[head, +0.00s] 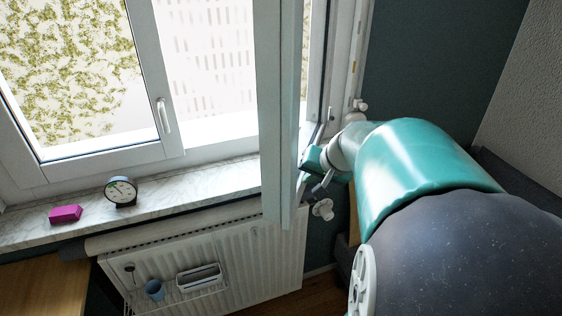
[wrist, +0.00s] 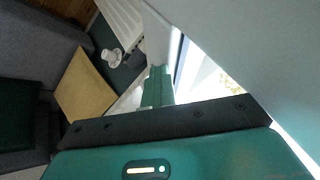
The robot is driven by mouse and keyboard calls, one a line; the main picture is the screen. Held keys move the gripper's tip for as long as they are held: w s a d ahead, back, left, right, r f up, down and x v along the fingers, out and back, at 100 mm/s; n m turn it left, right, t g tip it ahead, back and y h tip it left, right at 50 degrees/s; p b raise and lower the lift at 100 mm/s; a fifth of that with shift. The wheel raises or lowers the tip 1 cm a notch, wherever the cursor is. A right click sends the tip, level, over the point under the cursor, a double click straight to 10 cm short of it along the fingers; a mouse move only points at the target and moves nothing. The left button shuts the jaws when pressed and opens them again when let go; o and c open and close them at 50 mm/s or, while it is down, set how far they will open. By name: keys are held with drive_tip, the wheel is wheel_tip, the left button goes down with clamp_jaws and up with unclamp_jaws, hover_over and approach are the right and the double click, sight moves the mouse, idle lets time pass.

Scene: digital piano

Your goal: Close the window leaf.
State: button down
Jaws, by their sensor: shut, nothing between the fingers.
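The window leaf (head: 285,110) stands open in the head view, swung into the room and seen nearly edge-on. Its lower end hangs in front of the sill and radiator. My gripper (head: 311,160) is at the right side of the leaf, low down, close to it; I cannot tell whether they touch. In the wrist view the leaf (wrist: 255,45) fills the upper right as a pale slab, and my gripper's green fingers (wrist: 158,86) are shut beside it with nothing between them. The leaf's handle is not visible.
A fixed-looking window pane with a white handle (head: 163,115) is at left. On the marble sill (head: 165,198) are a round gauge (head: 122,191) and a magenta block (head: 66,214). A radiator (head: 225,250) with a blue cup (head: 155,289) on its rack is below. A dark wall is at right.

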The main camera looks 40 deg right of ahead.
drive_tip(key=w+a, duration=0.4)
drive_tip(key=w, duration=0.4)
drive_tip(key=w+a, duration=0.4)
drive_tip(key=w, duration=0.4)
drive_tip(key=w+m+h, duration=0.2)
drive_tip(key=w+m, duration=0.1)
drive_tip(key=w, duration=1.6)
drive_tip(key=shift+w+d, duration=0.15)
drive_tip(key=shift+d, duration=0.1)
drive_tip(key=shift+w, duration=0.1)
drive_tip(key=shift+d, duration=0.1)
